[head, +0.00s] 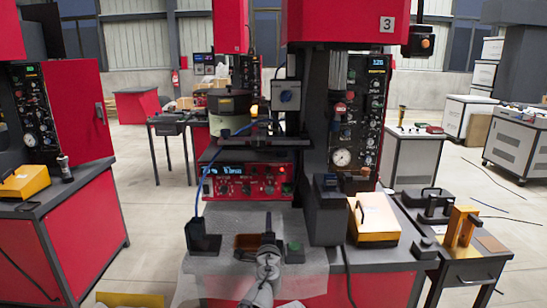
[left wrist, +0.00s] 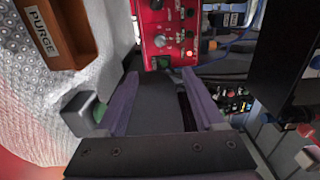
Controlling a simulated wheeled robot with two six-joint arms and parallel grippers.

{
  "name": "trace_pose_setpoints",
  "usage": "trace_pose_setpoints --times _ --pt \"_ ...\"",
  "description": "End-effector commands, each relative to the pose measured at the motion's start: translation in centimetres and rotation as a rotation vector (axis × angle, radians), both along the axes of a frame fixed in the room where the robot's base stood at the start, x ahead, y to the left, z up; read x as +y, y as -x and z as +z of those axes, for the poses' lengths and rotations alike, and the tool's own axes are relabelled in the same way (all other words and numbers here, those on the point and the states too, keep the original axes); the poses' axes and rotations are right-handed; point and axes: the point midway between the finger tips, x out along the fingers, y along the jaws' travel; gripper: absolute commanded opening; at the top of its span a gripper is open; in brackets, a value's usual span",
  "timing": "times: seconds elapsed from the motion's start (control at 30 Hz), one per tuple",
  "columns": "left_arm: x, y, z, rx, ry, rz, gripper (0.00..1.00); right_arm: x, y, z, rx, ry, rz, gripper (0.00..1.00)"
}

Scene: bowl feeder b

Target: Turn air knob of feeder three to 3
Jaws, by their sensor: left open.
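Feeder three's red control box (head: 245,176) stands on the machine under the "3" sign (head: 387,24), with a blue-lit display and a row of dark knobs on its front. The knob labels are too small to read, so I cannot tell which is the air knob. My left gripper (head: 269,238) is in front of and below this box, apart from it. In the left wrist view its purple fingers (left wrist: 160,80) are spread with nothing held. The red panel (left wrist: 152,22) shows beyond the fingertips, with a few knobs; part of it is out of frame. My right gripper is not in view.
A brown tray marked PURGE (left wrist: 50,30) lies beside my left gripper. A green-topped button box (head: 295,252) is on its other side. A dark stand (head: 203,238) with a blue cable is at left. A yellow case (head: 373,217) sits at right.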

Motion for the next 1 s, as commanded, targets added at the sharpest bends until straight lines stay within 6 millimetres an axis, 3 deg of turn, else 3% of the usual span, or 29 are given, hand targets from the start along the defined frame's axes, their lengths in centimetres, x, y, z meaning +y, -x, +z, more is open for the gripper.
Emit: trace_pose_setpoints --times 0.1,0.37,0.67,0.87,1.0 --pt "0.3 0.0 -0.1 0.002 0.007 0.008 0.70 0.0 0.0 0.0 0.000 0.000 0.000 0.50" --pt "3.8 0.6 -1.0 0.040 0.111 0.112 0.70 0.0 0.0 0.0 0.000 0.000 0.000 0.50" --pt "10.3 2.5 -4.0 0.134 0.313 0.321 0.70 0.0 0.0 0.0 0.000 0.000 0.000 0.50" --pt "16.2 6.5 -8.7 0.281 0.544 0.561 0.70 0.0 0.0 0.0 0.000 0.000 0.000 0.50" --pt "19.5 12.0 -14.1 0.476 0.772 0.788 0.70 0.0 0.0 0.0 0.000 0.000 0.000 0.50"
